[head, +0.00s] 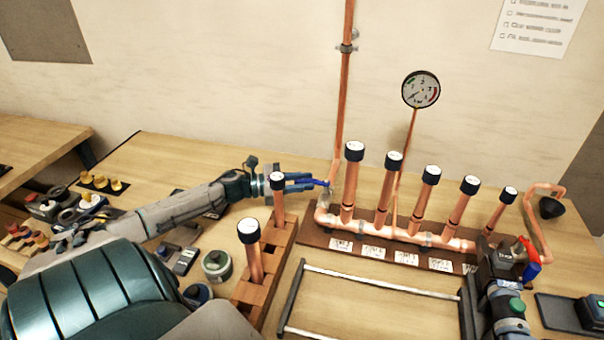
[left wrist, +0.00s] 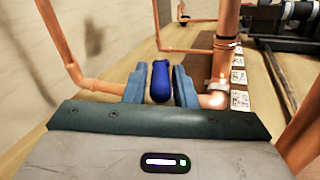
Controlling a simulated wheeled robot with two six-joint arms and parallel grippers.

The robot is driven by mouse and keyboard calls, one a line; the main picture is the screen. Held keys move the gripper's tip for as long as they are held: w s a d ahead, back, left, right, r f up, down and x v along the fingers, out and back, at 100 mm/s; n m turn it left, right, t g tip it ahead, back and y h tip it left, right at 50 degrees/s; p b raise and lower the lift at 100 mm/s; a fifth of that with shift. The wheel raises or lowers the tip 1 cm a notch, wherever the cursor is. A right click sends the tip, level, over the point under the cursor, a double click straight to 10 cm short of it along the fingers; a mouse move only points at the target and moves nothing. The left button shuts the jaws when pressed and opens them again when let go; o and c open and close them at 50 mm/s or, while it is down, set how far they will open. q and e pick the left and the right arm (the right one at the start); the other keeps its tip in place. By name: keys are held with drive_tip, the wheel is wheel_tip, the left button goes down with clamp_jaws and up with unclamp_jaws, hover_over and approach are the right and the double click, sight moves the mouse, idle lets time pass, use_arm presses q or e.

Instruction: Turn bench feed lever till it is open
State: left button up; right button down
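A blue lever handle (left wrist: 160,80) lies between the two fingers of my left gripper (left wrist: 160,88) in the left wrist view. The fingers are apart, one on each side, with what look like narrow gaps; firm contact cannot be made out. In the head view my left gripper (head: 303,182) is at the left end of the copper manifold (head: 390,231), beside the upright feed pipe, and the blue handle (head: 321,183) shows at its fingertips. The valve body behind is partly hidden. My right gripper is not seen.
Several black-capped copper tubes rise from the manifold, and others stand in a wooden rack (head: 250,293). A gauge (head: 421,90) stands behind. A red-and-blue valve handle (head: 528,256) is at the right end. A metal frame (head: 380,282) lies in front.

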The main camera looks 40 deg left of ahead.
use_arm(q)
drive_tip(key=shift+o, duration=1.1)
drive_tip(key=shift+s, duration=0.1)
drive_tip(key=shift+s+a, duration=0.25)
drive_tip(key=p+v, duration=0.2)
drive_tip(key=v, duration=0.8)
drive_tip(key=shift+p, duration=0.4)
